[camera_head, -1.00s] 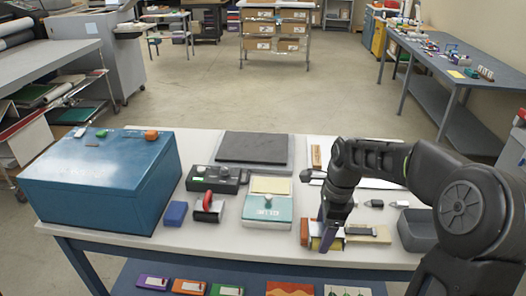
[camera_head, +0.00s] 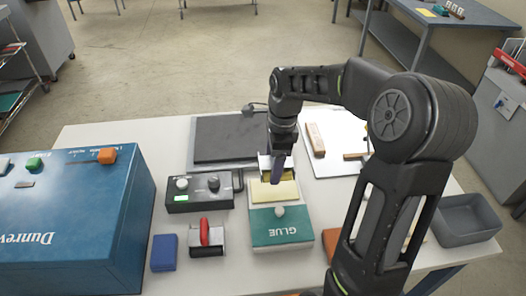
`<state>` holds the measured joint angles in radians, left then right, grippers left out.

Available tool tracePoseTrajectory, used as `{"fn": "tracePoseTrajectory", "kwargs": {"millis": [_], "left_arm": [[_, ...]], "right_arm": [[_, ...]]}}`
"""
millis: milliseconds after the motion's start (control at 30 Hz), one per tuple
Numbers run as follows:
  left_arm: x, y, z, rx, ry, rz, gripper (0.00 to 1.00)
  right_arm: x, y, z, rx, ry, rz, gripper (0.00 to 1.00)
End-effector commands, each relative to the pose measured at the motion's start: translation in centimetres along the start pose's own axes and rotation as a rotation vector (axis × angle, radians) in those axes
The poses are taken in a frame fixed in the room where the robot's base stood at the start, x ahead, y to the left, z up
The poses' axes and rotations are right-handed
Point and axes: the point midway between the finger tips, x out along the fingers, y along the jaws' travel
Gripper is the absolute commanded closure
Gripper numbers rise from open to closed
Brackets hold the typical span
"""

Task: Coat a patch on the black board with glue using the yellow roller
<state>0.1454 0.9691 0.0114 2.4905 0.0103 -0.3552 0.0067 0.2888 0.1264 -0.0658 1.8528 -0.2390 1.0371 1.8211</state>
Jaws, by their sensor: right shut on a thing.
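The black board (camera_head: 222,140) lies flat at the back of the white table. The glue box (camera_head: 282,229), teal with a GLUE label and a white knob, stands in front of it, with a pale yellow pad (camera_head: 288,192) at its back end. My right gripper (camera_head: 277,167) is above this pad, just off the board's front right corner, shut on the yellow roller (camera_head: 265,176). The roller's metal frame and some yellow show beside the fingers; its handle is mostly hidden. I cannot tell whether the roller touches the pad. My left gripper is not in view.
A black control box (camera_head: 200,205) with knobs, a red-handled tool (camera_head: 206,238) and a blue block (camera_head: 164,252) sit left of the glue box. A large blue box (camera_head: 70,225) fills the left. A white sheet (camera_head: 340,128) and grey bin (camera_head: 468,217) lie right.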

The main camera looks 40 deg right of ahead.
Motion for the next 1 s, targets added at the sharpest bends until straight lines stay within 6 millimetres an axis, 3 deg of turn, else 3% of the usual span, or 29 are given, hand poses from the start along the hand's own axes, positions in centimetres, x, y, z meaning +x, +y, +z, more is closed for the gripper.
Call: {"fn": "tracePoseTrajectory", "kwargs": {"millis": [367,1000], "left_arm": [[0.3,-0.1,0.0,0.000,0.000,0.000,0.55],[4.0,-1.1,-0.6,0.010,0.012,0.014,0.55]], "right_arm": [[0.3,0.0,0.0,0.000,0.000,0.000,0.64],[5.7,0.0,-0.7,0.000,0.000,0.000,0.64]]}}
